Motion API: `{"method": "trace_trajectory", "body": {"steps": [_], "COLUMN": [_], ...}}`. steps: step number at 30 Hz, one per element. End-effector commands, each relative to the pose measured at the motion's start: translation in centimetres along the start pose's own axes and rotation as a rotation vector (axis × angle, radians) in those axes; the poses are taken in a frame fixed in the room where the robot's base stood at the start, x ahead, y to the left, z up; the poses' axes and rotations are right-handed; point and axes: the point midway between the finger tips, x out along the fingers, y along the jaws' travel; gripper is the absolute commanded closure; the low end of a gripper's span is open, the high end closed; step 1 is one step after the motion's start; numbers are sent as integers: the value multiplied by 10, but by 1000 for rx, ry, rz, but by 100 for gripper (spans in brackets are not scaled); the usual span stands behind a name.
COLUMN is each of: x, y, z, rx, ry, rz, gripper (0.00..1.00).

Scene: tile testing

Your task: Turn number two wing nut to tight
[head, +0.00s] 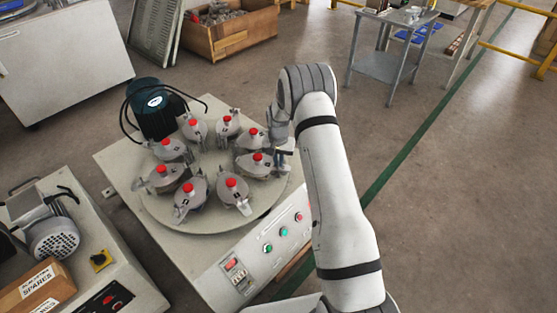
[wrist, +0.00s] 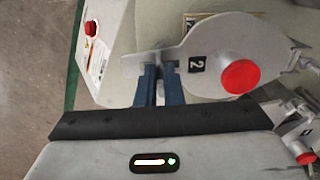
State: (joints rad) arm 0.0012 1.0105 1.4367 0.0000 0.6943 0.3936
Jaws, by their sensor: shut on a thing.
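The number two grey lid (wrist: 205,50) carries a black "2" label and a red knob (wrist: 240,77) in the wrist view. Its wing nut (wrist: 136,64) is a flat grey piece at the lid's left edge. My gripper (wrist: 159,72) has its two dark blue fingers shut on this wing nut, close together. The finger tips are partly hidden against the metal. In the head view my gripper (head: 281,143) is at the right edge of the round turntable (head: 208,224), beside the lidded pots there. The number on each pot is too small to read in that view.
Several similar red-knobbed pots ring the turntable, one (wrist: 306,158) close by at lower right in the wrist view. A dark green motor (head: 152,108) stands behind the turntable. Control buttons (head: 283,231) line the machine's front. A box (head: 35,288) is at lower left. Open floor lies to the right.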

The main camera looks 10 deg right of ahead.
Motion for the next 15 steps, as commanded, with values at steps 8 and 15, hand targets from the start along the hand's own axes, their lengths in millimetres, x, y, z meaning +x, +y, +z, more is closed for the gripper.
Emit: {"method": "trace_trajectory", "body": {"steps": [8,15], "x": [0,0], "y": [0,0], "z": [0,0], "rx": [40,42], "ry": [-1,-1], "rz": [0,0], "gripper": [100,100]}}
